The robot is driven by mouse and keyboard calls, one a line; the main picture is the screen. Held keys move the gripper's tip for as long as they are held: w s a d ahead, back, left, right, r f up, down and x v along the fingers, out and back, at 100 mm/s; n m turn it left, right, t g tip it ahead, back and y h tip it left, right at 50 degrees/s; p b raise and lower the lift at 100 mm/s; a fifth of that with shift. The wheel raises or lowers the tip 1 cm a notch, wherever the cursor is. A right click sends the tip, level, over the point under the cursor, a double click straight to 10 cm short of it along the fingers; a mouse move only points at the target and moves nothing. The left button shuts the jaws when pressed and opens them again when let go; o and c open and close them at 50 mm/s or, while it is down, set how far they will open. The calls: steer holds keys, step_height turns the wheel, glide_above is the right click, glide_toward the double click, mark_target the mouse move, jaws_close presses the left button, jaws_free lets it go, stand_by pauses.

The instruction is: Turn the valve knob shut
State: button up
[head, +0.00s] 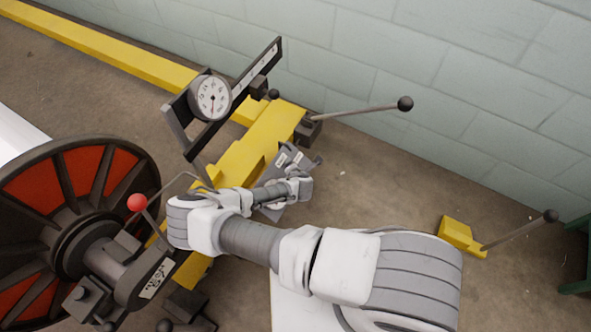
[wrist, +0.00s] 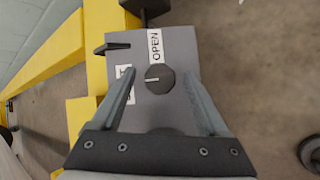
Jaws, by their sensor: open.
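The valve knob (wrist: 164,73) is a dark round knob on a grey panel (wrist: 182,50). Its white pointer line points left, toward a white label (wrist: 124,88) that my left finger partly covers; only a final T is legible. An OPEN label (wrist: 154,46) sits above the knob. My gripper (wrist: 160,76) is open, with one finger on each side of the knob and a visible gap to it on both sides. Whether the fingertips are at the knob's height is unclear. In the head view, my gripper (head: 290,187) is over the grey panel (head: 291,158), and the knob is hidden.
A small dark lever (wrist: 112,48) sticks out at the panel's upper left. The yellow beam (head: 250,150) carries a gauge (head: 212,98) and a ball-ended lever (head: 365,110). A large red and black wheel (head: 75,215) stands left. Floor to the right is mostly clear.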

steer(key=p+v, duration=0.6)
steer(key=v, duration=1.1)
steer(key=shift+r+p, duration=0.2)
steer(key=shift+p, duration=0.1)
